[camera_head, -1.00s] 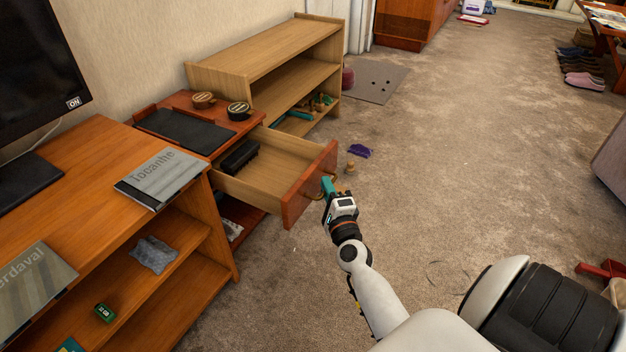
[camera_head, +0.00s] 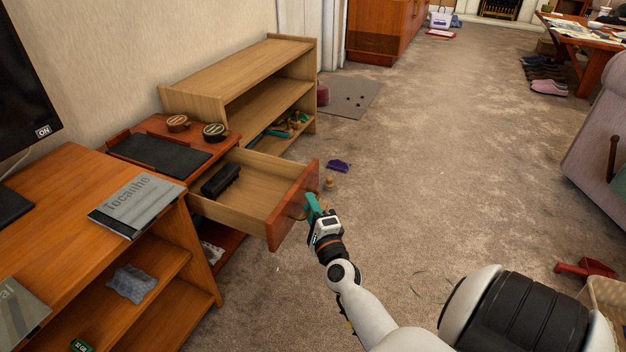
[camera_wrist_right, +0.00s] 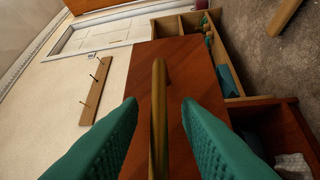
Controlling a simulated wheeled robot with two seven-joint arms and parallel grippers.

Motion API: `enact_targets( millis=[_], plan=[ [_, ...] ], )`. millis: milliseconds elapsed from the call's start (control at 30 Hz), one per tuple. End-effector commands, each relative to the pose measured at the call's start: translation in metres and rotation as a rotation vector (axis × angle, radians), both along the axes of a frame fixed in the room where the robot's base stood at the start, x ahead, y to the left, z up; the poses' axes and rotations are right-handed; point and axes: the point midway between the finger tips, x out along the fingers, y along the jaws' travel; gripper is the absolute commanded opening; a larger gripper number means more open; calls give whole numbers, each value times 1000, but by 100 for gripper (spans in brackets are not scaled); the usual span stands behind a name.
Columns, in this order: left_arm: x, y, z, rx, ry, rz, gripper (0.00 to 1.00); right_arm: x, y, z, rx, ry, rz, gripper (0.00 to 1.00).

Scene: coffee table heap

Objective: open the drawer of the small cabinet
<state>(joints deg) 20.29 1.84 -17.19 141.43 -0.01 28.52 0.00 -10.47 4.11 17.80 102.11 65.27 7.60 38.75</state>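The small cabinet (camera_head: 158,127) is reddish wood, and its drawer (camera_head: 250,192) stands well out, with a black object (camera_head: 220,180) inside. The reddish drawer front (camera_head: 292,208) faces my right gripper (camera_head: 311,201). In the right wrist view, the brass bar handle (camera_wrist_right: 158,120) runs between the two teal fingers of my right gripper (camera_wrist_right: 158,110). The fingers are apart, with a visible gap on each side of the handle. My left gripper is not in view.
A desk (camera_head: 62,195) with a book (camera_head: 137,205) stands at the left. A pale wooden shelf (camera_head: 235,68) stands behind the cabinet. A purple item (camera_head: 338,166) lies on the carpet beyond the drawer. The carpet to the right is largely clear; a pink sofa (camera_head: 600,140) edges it.

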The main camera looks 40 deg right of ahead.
Motion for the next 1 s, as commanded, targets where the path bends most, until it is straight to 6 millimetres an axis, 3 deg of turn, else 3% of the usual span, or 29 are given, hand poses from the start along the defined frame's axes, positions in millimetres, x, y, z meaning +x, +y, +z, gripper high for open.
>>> enact_targets(
  millis=[167, 600, 800, 1000],
  plan=[
    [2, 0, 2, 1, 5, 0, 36, -15, 6, -2, -2, 5, 2, 31],
    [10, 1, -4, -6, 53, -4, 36, -94, 40, -12, -2, 5, 3, 31],
    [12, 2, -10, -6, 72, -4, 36, -108, 46, -15, -1, 1, 1, 31],
    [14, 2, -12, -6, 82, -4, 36, -110, 47, -15, 0, 0, 1, 31]
  ],
)
